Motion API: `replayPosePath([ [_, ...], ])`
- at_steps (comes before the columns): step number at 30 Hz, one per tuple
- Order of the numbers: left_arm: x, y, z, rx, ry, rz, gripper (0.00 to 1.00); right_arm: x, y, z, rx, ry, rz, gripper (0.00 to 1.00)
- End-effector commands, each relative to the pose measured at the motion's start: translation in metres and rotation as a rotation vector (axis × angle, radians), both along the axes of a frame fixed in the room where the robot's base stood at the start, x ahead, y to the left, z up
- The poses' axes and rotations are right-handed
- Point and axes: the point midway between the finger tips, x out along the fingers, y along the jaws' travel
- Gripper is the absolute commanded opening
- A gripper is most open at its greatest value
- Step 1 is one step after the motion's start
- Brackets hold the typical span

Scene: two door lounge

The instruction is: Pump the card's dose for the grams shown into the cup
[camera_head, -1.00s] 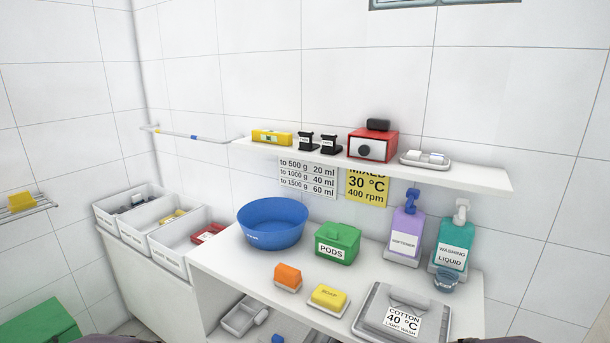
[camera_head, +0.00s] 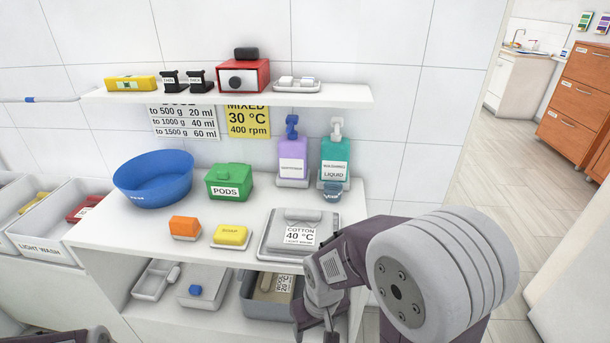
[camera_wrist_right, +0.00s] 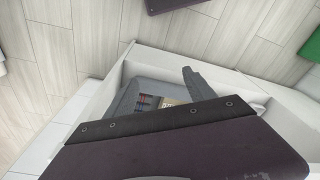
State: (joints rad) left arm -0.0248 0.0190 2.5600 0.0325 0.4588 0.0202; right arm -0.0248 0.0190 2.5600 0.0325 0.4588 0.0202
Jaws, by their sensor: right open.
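The white dose card (camera_head: 183,122) hangs on the wall under the shelf. It reads "to 500 g 20 ml", "to 1000 g 40 ml", "to 1500 g 60 ml". The teal washing liquid bottle (camera_head: 335,158) with a white pump stands at the right of the counter. The small bluish clear cup (camera_head: 332,191) is in front of it. A purple softener bottle (camera_head: 292,165) with a blue pump stands left of it. My right gripper (camera_head: 328,328) is open and empty, low before the counter's right front. Its finger shows in the right wrist view (camera_wrist_right: 198,85). My left gripper is out of view. I see no grams reading.
The soap (camera_head: 230,236), orange block (camera_head: 184,228), green pods box (camera_head: 229,181) and blue basin (camera_head: 154,180) share the counter. The wall shelf (camera_head: 350,97) overhangs it. Open floor (camera_head: 475,150) lies right.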

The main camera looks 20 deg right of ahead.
Motion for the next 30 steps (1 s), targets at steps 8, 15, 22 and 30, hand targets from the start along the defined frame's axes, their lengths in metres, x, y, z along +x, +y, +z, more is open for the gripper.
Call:
replayPosePath([
  [8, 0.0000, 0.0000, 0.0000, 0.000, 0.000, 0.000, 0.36, 0.0000, 0.0000, 0.0000, 0.000, 0.000, 0.000, 0.63],
  [15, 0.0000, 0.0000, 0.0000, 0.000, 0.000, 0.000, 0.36, 0.0000, 0.0000, 0.0000, 0.000, 0.000, 0.000, 0.10],
  [22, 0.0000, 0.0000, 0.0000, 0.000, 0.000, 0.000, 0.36, 0.0000, 0.0000, 0.0000, 0.000, 0.000, 0.000, 0.00],
  [30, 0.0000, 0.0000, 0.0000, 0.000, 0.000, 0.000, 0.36, 0.0000, 0.0000, 0.0000, 0.000, 0.000, 0.000, 0.00],
])
